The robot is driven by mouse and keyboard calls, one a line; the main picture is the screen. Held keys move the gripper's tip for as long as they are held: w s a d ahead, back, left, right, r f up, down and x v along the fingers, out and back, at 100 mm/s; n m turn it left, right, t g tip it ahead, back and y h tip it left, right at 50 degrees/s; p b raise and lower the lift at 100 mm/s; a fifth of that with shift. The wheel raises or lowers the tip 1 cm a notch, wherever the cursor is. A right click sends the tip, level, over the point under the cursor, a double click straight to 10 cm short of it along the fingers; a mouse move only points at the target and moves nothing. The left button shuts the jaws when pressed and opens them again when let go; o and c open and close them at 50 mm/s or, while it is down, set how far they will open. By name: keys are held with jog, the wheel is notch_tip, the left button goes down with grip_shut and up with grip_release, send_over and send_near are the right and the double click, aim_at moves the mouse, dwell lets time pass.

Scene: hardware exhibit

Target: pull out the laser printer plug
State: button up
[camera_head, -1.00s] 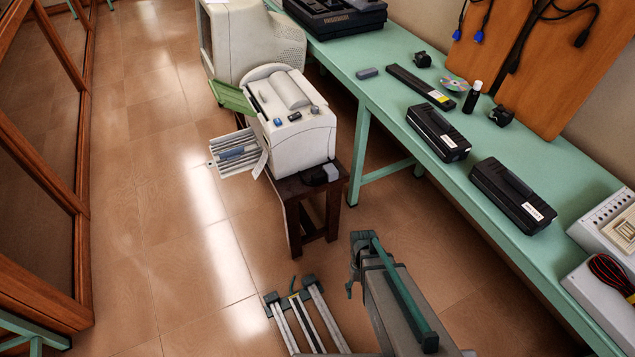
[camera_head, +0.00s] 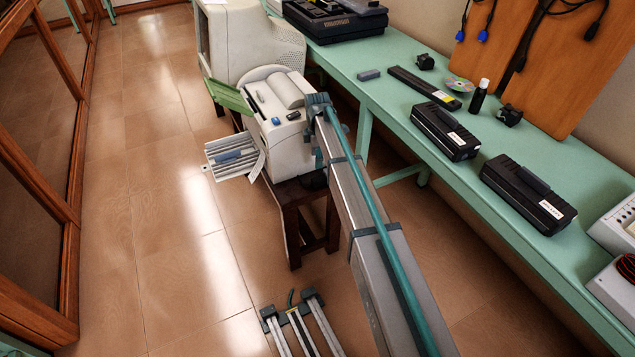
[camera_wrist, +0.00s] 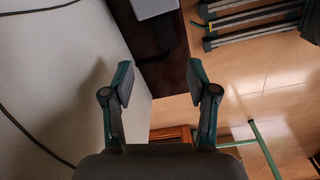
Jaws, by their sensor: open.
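The white laser printer (camera_head: 285,125) stands on a dark wooden stool (camera_head: 292,205) in the head view. My arm reaches up to its right side, and my gripper is largely hidden there behind the arm end. In the wrist view my gripper (camera_wrist: 161,82) is open, with nothing between its fingers. A pale surface (camera_wrist: 60,75), apparently the printer's side, fills the left, with thin dark cables (camera_wrist: 25,130) across it. Ahead, on the dark stool top (camera_wrist: 175,72), is a light grey block (camera_wrist: 153,8) above a dark grey piece (camera_wrist: 153,38). It may be the plug; I cannot be sure.
A green bench (camera_head: 400,140) runs along the right with black cartridges (camera_head: 445,130) on it. A cream monitor (camera_head: 250,45) stands behind the printer. My own rails show at the bottom. The tiled floor (camera_head: 165,230) on the left is clear.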

aim_at(318, 179)
jog(key=f+n, duration=0.1)
jog(key=f, duration=0.2)
jog(key=f+n, duration=0.1)
jog(key=f, duration=0.3)
jog(key=f+n+p, duration=0.1)
jog(key=f, duration=0.3)
jog(key=shift+s+d, duration=0.1)
jog(key=shift+s, duration=0.2)
grip_shut()
